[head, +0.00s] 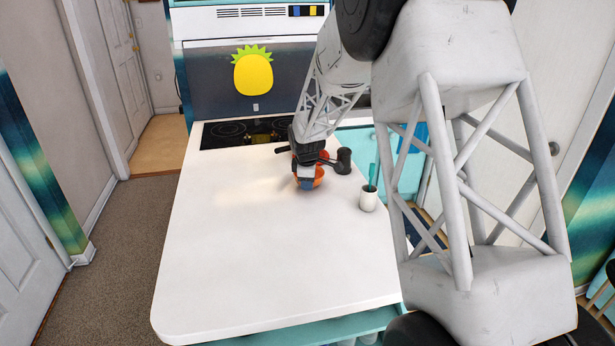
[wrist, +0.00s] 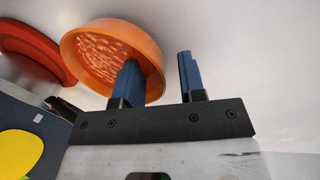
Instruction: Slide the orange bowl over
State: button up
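The orange bowl (head: 318,180) is on the white counter, partly hidden behind my gripper (head: 307,184) in the head view. In the wrist view the orange bowl (wrist: 88,50) fills the upper left. My gripper (wrist: 158,60) is open there, its two blue fingers apart. The left finger overlaps the bowl's inside, and the right finger is outside the rim. The bowl's near rim shows between the fingers. I cannot tell whether either finger touches it.
A red dish (wrist: 30,48) is close beside the bowl. A dark mallet-shaped item (head: 344,161) and a white cup (head: 368,201) with a teal utensil stand to the right. A black cooktop (head: 228,134) is behind. The counter's left and front (head: 240,250) are clear.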

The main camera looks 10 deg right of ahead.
jog(key=shift+f, duration=0.1)
jog(key=shift+c, duration=0.3)
grip_shut()
jog(key=shift+d, duration=0.1)
jog(key=shift+s+d, duration=1.3)
jog(key=shift+d, duration=0.5)
jog(key=shift+s+d, duration=1.25)
jog(key=shift+d, duration=0.55)
jog(key=shift+s+d, duration=1.3)
jog(key=shift+d, duration=0.5)
jog(key=shift+o, duration=0.4)
grip_release()
